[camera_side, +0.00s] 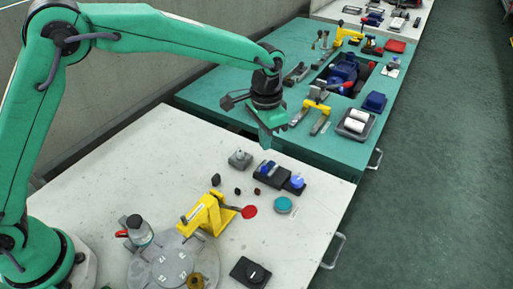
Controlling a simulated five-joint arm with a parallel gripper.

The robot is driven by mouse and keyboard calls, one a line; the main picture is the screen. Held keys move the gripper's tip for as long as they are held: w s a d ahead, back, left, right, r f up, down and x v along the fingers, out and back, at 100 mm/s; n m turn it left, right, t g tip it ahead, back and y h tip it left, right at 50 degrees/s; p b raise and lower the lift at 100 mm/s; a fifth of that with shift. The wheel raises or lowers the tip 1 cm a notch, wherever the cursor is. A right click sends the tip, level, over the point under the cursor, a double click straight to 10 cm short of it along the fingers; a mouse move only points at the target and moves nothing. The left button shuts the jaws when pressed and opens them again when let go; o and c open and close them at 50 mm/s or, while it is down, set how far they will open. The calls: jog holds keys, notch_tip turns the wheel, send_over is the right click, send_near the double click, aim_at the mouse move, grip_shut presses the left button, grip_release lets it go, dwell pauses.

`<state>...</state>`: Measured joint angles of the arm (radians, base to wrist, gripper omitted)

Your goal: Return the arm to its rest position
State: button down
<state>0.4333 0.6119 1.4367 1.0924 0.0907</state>
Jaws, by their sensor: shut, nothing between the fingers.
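My gripper (272,128) hangs at the end of my green arm, above the far edge of the white table (110,165). It points downward and its fingers are together with nothing between them. It is clear of the objects below it. My arm reaches from the base at the lower left, up and across to the right.
A yellow clamp (205,213) with a red-tipped handle stands on the white table. Near it are a grey block (240,159), blue-and-black parts (270,172), a teal disc (283,205), a bottle (138,230) and a round grey plate (170,265). A green table (215,95) with more parts lies behind.

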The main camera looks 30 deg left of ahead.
jog(key=shift+r, duration=0.15)
jog(key=s+a+r+n+t, duration=0.3)
jog(key=s+a+r, duration=0.8)
jog(key=a+r, duration=0.25)
jog(key=s+a+n+t, duration=0.1)
jog(key=s+a, duration=0.3)
jog(key=s, duration=0.3)
jog(key=s+a+n+t, duration=0.1)
jog(key=s+a+n, duration=0.1)
jog(key=s+a, duration=0.3)
jog(key=s+f, duration=0.1)
jog(key=s, duration=0.2)
jog(key=shift+t, duration=0.3)
